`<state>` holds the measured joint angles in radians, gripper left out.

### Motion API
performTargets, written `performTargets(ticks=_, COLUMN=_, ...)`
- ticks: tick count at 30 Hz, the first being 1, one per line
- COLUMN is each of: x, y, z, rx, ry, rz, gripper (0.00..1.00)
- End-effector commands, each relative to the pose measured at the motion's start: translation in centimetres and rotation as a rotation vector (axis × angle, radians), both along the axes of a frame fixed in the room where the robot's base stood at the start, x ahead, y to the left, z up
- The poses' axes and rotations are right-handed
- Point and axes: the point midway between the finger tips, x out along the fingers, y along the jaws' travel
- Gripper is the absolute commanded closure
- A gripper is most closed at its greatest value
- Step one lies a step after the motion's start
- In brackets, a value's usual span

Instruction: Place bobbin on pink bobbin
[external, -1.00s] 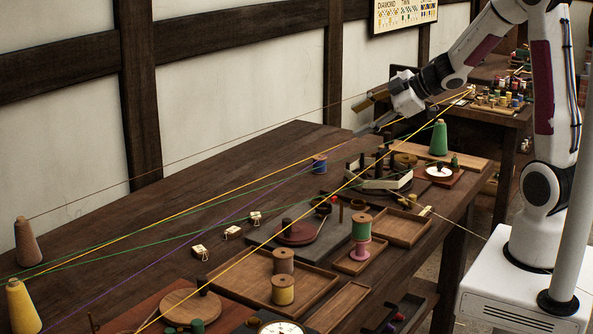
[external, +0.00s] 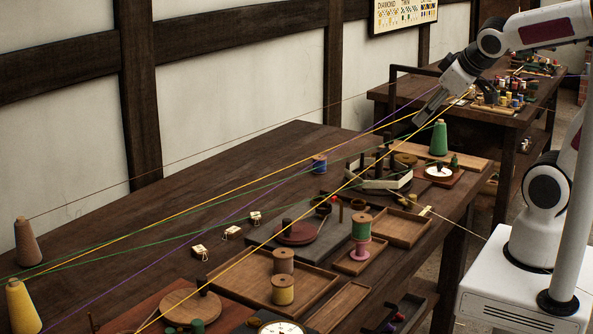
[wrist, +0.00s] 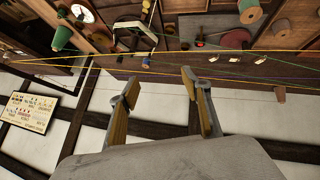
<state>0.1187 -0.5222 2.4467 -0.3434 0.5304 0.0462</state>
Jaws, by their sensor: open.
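A green bobbin (external: 361,226) with a tan top stands upright on the pink bobbin (external: 360,250), in a small wooden tray right of the table's middle. The two are in line and touching. A green bobbin also shows at the top of the wrist view (wrist: 249,14). My gripper (external: 418,119) is up in the air beyond and above the stack, well apart from it. In the wrist view its two fingers (wrist: 159,78) are spread with nothing between them.
Coloured yarns stretch across the table below and around my gripper. A blue bobbin (external: 319,163) and a green cone (external: 439,138) stand farther back. The table's left back is clear.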

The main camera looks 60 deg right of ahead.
Motion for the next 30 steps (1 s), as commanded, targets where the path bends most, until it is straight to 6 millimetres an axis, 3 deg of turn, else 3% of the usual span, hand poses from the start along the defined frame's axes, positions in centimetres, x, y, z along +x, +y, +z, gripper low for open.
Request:
performTargets(ticks=6, x=-5.9, y=4.5, z=-1.3, rx=0.163, ry=0.091, rz=-0.014, gripper=0.52)
performTargets(ticks=12, x=-9.6, y=7.6, z=-2.2, rx=0.266, ry=0.160, rz=-0.001, gripper=0.52)
performTargets(ticks=17, x=-10.6, y=8.5, z=-2.4, rx=0.295, ry=0.180, rz=0.006, gripper=0.52)
performTargets(ticks=30, x=-10.6, y=8.5, z=-2.4, rx=0.295, ry=0.181, rz=0.006, gripper=0.52)
